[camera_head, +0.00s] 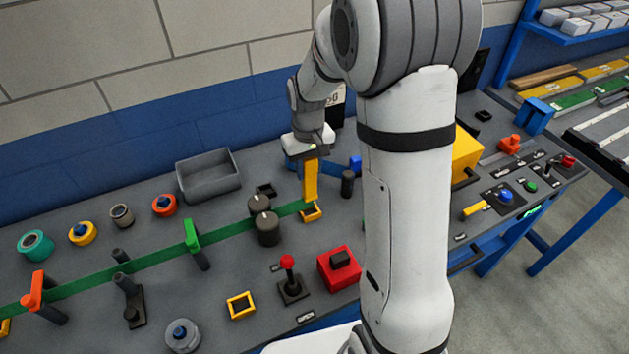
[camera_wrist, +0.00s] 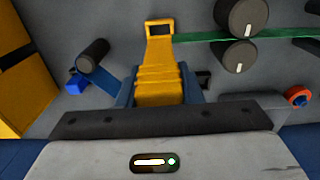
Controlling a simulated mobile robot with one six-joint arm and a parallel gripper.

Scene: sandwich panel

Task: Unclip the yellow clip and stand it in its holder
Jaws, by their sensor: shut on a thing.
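The yellow clip (camera_head: 310,184) is upright in my gripper (camera_head: 309,157), which is shut on its upper part. In the wrist view the ribbed yellow clip (camera_wrist: 158,75) sits between the blue fingers (camera_wrist: 160,92). Its lower end appears at a small yellow square frame (camera_head: 313,212) at the green strap's (camera_head: 150,259) right end. I cannot tell whether clip and frame touch or are one piece. An empty yellow square holder (camera_head: 241,305) lies on the panel, left of the red joystick.
Two dark rollers (camera_head: 264,222) stand close left of the clip, and a black post (camera_head: 347,184) is to its right. A green clip (camera_head: 192,237) and an orange clip (camera_head: 36,290) are along the strap. A red button box (camera_head: 338,268) stands in front.

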